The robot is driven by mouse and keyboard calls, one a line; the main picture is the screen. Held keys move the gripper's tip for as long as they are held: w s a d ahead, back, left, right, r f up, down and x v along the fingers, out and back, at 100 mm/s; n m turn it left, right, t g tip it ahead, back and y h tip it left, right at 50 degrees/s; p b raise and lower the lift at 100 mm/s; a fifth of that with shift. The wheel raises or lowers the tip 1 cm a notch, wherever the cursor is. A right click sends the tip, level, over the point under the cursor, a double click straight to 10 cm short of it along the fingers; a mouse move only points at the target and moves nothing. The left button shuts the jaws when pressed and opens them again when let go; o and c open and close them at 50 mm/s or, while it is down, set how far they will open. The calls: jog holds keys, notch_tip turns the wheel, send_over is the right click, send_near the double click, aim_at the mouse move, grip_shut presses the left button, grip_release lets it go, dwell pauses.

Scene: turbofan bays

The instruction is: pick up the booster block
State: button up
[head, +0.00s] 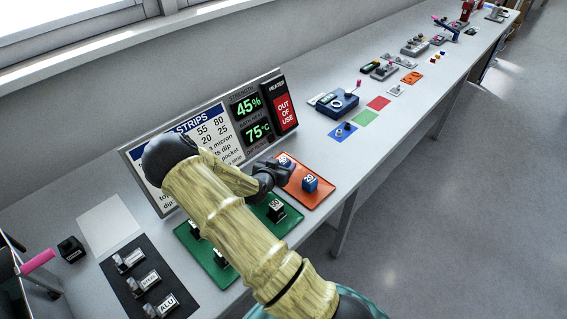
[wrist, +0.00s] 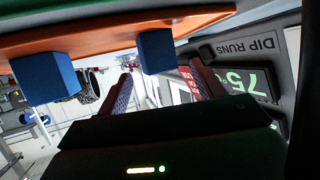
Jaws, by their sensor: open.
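Two blue blocks stand on an orange tray (head: 318,199). The nearer block (head: 310,184) carries a number that looks like 20; the other block (head: 285,160) is partly hidden behind my gripper (head: 272,174). I cannot read the word booster on any block. In the wrist view the picture is upside down: the orange tray (wrist: 200,22) is at the top, with one blue block (wrist: 45,78) at left and another blue block (wrist: 155,50) near the middle. My gripper (wrist: 164,84) is open and empty, its fingertips spread either side of the middle block in the picture; contact is not visible.
A green tray (head: 243,242) with several dark blocks lies under my arm. A display board (head: 220,140) shows 45% and 75°C; an OUT OF USE heater sign (head: 284,108) stands beside it. A black mat (head: 125,258) holds silvery blocks. A blue device (head: 333,103) stands farther along the bench.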

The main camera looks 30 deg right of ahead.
jog(key=shift+w+d+f, duration=0.2)
jog(key=shift+w+d, duration=0.15)
jog(key=c, duration=1.3)
